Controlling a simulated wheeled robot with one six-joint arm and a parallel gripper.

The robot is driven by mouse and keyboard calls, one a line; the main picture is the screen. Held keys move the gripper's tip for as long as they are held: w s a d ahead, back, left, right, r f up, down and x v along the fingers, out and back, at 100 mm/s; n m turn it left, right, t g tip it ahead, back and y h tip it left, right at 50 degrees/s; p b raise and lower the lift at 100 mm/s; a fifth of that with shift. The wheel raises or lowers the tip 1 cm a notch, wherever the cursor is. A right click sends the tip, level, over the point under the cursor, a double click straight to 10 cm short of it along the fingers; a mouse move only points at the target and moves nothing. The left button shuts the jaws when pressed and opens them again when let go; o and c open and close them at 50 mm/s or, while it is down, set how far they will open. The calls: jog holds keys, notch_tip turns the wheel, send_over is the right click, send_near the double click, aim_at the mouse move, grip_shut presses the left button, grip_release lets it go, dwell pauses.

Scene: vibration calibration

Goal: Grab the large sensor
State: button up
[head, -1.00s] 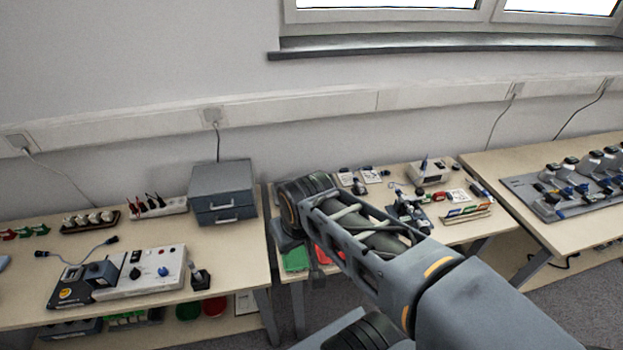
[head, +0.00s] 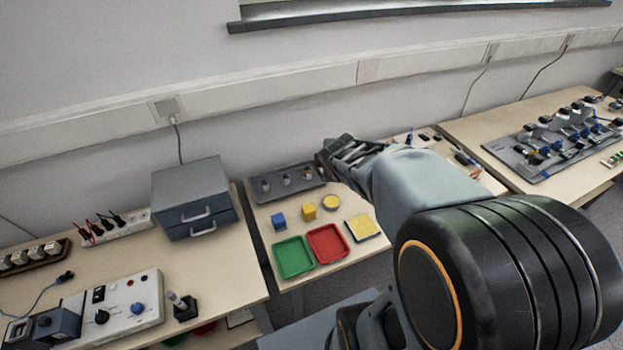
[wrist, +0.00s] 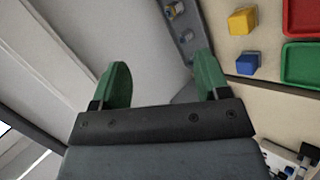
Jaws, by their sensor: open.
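A grey tray (head: 312,189) lies at the back of the middle table, with several small silver-grey pieces standing in it, one of them at its middle (head: 287,179). They may be sensors; I cannot tell which is the large one. The tray's edge also shows at the top of the wrist view (wrist: 184,35), with small pieces on it. My gripper (wrist: 163,62) has two green fingers set wide apart, with nothing between them. In the head view my wrist is right of the tray, and the fingers cannot be made out.
A grey drawer box (head: 195,197) stands to the left.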

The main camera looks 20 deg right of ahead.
jog(key=w+d+f+n+t+y+b, duration=0.1)
jog(key=f+n, duration=0.3)
jog(key=n, duration=0.4)
jog(key=w+d+f+n+t+y+b, duration=0.1)
jog(key=w+d+f+n+y+b, duration=0.1)
jog(key=f+n, duration=0.3)
jog(key=w+d+f+n+t+y+b, duration=0.2)
jog(key=w+d+f+n+y, duration=0.1)
jog(key=n, duration=0.8)
jog(key=shift+w+d+f, duration=0.1)
jog(key=shift+w+f, duration=0.5)
jog(key=shift+f, duration=0.25)
jog(key=shift+f+n+y+b, duration=0.3)
jog(key=shift+n+y+b, duration=0.1)
jog(key=shift+n, duration=0.3)
jog(key=n, duration=0.1)
send_near(308, 169)
jog(key=w, duration=0.1)
jog(key=w+f, duration=0.1)
jog(key=shift+w+f+y, duration=0.25)
jog(key=shift+w+y, duration=0.05)
jog(key=shift+p+x, duration=0.4)
jog(key=shift+x, duration=2.8)
jog(key=shift+s, duration=0.1)
jog(key=shift+c, duration=0.4)
grip_shut()
